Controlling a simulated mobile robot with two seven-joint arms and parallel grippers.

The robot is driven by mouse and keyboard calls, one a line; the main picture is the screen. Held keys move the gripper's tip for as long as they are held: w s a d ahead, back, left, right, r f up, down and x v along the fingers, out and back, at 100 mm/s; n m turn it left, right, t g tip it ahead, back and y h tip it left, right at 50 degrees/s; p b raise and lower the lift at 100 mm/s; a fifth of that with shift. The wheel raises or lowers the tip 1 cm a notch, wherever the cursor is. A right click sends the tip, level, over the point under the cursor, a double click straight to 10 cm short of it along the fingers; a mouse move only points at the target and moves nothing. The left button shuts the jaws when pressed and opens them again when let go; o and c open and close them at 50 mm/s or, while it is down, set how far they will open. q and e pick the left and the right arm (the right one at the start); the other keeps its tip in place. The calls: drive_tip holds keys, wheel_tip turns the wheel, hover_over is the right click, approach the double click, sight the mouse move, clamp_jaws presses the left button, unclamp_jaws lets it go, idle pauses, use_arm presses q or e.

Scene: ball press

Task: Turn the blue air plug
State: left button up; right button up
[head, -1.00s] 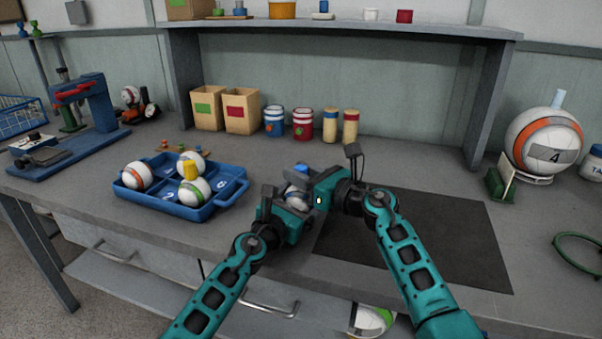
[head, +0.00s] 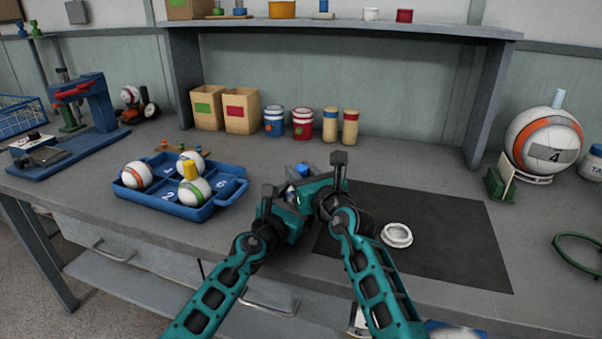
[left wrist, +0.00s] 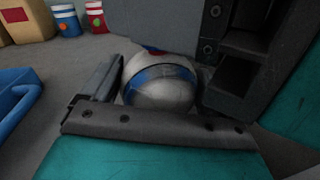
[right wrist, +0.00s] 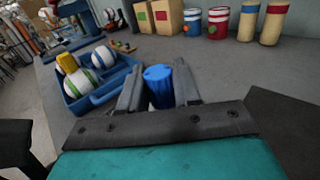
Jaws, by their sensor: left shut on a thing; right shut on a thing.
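The blue air plug (right wrist: 158,85) is a ribbed cylinder between the two fingers of my right gripper (right wrist: 158,92), which is shut on it. In the head view, the plug (head: 302,170) shows only as a small blue patch between the grippers. My left gripper (left wrist: 160,88) is shut on a white ball with a blue band (left wrist: 165,85). In the head view, my left gripper (head: 284,192) is low beside my right gripper (head: 313,178), at the left edge of the dark mat. The grippers hide most of the ball there.
A blue tray (head: 232,192) with several balls stands just left of my grippers. A white ring (head: 396,235) lies on the dark mat (head: 450,235). A large ball numbered 4 (head: 545,140) stands at the right. The mat is otherwise clear.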

sight(301, 167)
drive_tip(key=shift+a, duration=0.1)
drive_tip(key=o, duration=0.9)
drive_tip(key=shift+o, duration=0.2)
drive_tip(key=shift+r, duration=0.1)
wheel_tip(301, 167, up, 10)
drive_tip(key=shift+f, duration=0.1)
